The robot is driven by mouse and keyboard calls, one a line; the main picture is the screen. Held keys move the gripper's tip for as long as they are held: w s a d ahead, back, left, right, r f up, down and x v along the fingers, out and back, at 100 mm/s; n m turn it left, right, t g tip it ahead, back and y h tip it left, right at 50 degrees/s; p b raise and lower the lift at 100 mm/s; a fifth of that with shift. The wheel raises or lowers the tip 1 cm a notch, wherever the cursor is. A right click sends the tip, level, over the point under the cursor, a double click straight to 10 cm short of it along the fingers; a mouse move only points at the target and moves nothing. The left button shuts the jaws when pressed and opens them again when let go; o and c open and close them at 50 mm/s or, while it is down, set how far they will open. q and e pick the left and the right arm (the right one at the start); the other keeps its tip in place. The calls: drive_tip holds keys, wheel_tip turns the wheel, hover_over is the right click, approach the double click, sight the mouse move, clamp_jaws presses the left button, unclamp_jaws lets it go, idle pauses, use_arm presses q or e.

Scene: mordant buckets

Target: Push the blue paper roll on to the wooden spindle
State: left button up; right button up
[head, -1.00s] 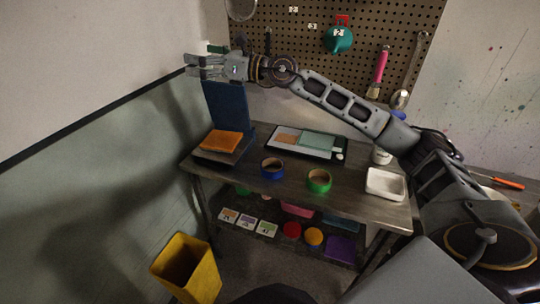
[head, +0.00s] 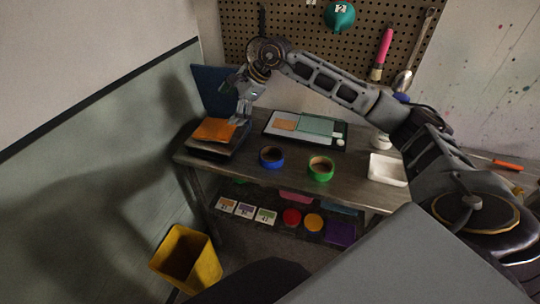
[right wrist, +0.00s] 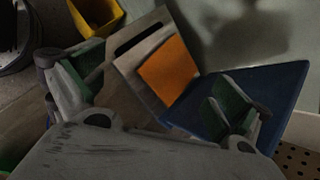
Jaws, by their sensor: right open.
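A blue ring-shaped roll (head: 271,157) with a brown inside lies on the table in the head view, left of a green one. It is the only blue roll I see. I cannot make out a wooden spindle in either view. My right gripper (head: 240,118) is open and empty, pointing down near the orange pad at the table's left end, behind and left of the blue roll. In the right wrist view its spread fingers with green pads (right wrist: 158,82) have the orange pad between and beyond them. My left gripper is not in view.
The orange pad (head: 214,130) lies on a dark flat stand, with a blue upright panel (head: 212,88) behind. A green roll (head: 320,169), a tray with sheets (head: 305,129) and a white dish (head: 387,170) share the table. A yellow bin (head: 186,258) stands on the floor.

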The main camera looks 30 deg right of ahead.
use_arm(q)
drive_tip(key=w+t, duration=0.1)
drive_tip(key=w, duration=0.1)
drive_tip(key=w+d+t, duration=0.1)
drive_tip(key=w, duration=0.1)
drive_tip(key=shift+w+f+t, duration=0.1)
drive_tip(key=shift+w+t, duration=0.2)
use_arm(e)
drive_tip(key=s+d+f+n+g+h, duration=0.5)
drive_tip(key=s+d, duration=0.4)
drive_tip(key=d, duration=0.1)
drive_tip(key=shift+d+h, duration=0.25)
drive_tip(key=shift+h, duration=0.15)
drive_tip(key=shift+n, duration=0.3)
wheel_tip(320, 180, down, 8)
drive_tip(key=shift+f, duration=0.25)
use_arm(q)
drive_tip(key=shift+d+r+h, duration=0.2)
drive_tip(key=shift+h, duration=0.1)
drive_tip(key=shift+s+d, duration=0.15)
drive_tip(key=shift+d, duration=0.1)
use_arm(e)
drive_tip(key=shift+f, duration=0.1)
